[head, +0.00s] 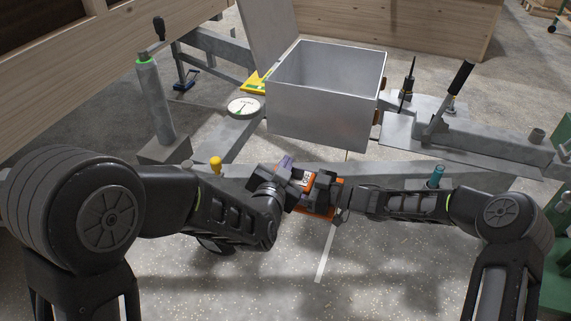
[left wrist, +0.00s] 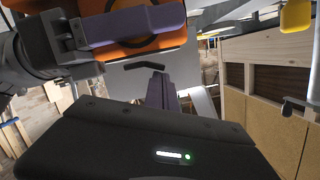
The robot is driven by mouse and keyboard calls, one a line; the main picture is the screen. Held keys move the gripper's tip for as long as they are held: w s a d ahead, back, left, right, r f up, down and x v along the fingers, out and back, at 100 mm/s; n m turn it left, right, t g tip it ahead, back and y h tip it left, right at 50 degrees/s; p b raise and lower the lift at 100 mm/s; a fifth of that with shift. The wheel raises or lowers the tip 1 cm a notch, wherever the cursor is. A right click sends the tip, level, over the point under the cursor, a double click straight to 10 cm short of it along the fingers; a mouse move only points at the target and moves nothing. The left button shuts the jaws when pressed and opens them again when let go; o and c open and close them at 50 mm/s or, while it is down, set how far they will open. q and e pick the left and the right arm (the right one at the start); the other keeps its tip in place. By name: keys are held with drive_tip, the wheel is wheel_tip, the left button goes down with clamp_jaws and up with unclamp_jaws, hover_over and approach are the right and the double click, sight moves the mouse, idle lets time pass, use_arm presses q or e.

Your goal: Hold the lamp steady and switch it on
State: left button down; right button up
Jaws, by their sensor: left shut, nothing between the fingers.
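The lamp (head: 322,210) is an orange and black body low in the middle of the head view, partly hidden by my grippers. In the left wrist view the orange lamp (left wrist: 150,38) is close at the top, with a dark ring on its face. My right gripper (head: 328,186) is shut on the lamp from the right. One purple finger of it lies across the lamp in the left wrist view. My left gripper (head: 287,163) is shut and empty beside the lamp, its purple fingers (left wrist: 160,88) pointing past it. Contact with the lamp cannot be told. The lamp's switch is not clear.
A grey trailer frame (head: 370,172) runs behind the grippers, with an open metal box (head: 322,125) on it. A round gauge (head: 244,106), a yellow knob (head: 216,164) and a jack post (head: 155,100) stand to the left. A black lever (head: 447,100) rises at right.

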use_arm(q)
drive_tip(key=shift+w+a+f+n, duration=0.1)
drive_tip(key=shift+a+f+n, duration=0.35)
drive_tip(key=shift+n, duration=0.15)
drive_tip(key=shift+d+r+h, duration=0.1)
drive_tip(key=shift+d+h, duration=0.1)
drive_tip(key=shift+h, duration=0.1)
drive_tip(key=v, duration=0.7)
drive_tip(key=shift+s, duration=0.3)
drive_tip(key=shift+r, duration=0.1)
use_arm(e)
drive_tip(key=o, duration=1.7)
drive_tip(key=shift+d, duration=0.1)
